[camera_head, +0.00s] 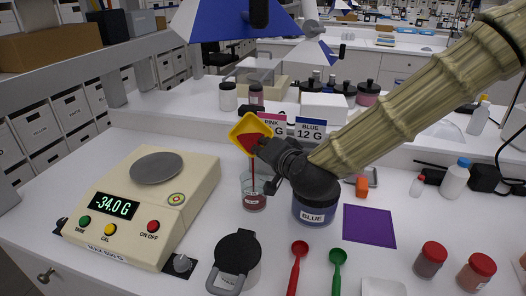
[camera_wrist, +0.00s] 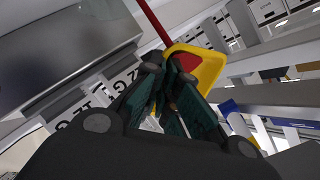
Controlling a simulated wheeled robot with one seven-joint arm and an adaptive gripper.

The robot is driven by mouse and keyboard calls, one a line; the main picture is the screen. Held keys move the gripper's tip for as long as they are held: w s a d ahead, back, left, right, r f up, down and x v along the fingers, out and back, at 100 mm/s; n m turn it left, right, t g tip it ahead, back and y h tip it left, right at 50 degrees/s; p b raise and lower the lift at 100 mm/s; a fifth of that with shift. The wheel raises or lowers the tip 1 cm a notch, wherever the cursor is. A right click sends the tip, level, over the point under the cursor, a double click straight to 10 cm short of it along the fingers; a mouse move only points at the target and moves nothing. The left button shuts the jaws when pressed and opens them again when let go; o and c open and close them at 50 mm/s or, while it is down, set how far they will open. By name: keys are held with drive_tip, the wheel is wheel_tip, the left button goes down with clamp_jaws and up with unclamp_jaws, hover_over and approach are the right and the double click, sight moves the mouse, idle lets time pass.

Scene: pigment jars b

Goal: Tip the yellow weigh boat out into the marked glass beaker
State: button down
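The yellow weigh boat (camera_head: 243,126) is steeply tilted, its open side showing red powder. It also shows in the wrist view (camera_wrist: 212,66). My gripper (camera_head: 262,145) is shut on its edge; the fingers (camera_wrist: 176,82) meet it in the wrist view. A thin red stream (camera_head: 252,165) runs from the boat's lower corner down into the glass beaker (camera_head: 246,183) below. The beaker stands upright on the bench with dark red material at its bottom. Any marking on the beaker is too small to read. My wrist partly hides the area right of the boat.
The scale (camera_head: 205,170) at left reads -34.0 G with an empty pan. A jar labelled BLUE (camera_head: 314,210) stands close right of the beaker.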

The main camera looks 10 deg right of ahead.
drive_tip(key=shift+s+n+t+y+b, duration=0.25)
drive_tip(key=shift+t+b, duration=0.5)
drive_tip(key=shift+b, duration=1.6)
drive_tip(key=shift+s+n+t+y+b, duration=0.2)
drive_tip(key=shift+t+b, duration=0.55)
drive_tip(key=shift+b, duration=1.6)
drive_tip(key=shift+s+n+t+y+b, duration=0.3)
drive_tip(key=shift+t+b, duration=0.6)
drive_tip(key=shift+b, duration=1.85)
drive_tip(key=shift+s+n+t+y+b, duration=0.1)
drive_tip(key=shift+n+t+y+b, duration=0.6)
drive_tip(key=shift+b, duration=2.05)
drive_tip(key=shift+r+m+h, duration=0.1)
drive_tip(key=shift+m+h, duration=0.15)
drive_tip(key=shift+w+r+h+p, duration=0.1)
drive_tip(key=shift+r+h+p, duration=0.15)
drive_tip(key=shift+p, duration=0.7)
drive_tip(key=g+p, duration=0.1)
drive_tip(key=p, duration=0.3)
drive_tip(key=m+g+h+p, duration=0.1)
drive_tip(key=g+p, duration=0.1)
drive_tip(key=p, duration=0.3)
drive_tip(key=shift+w, duration=0.35)
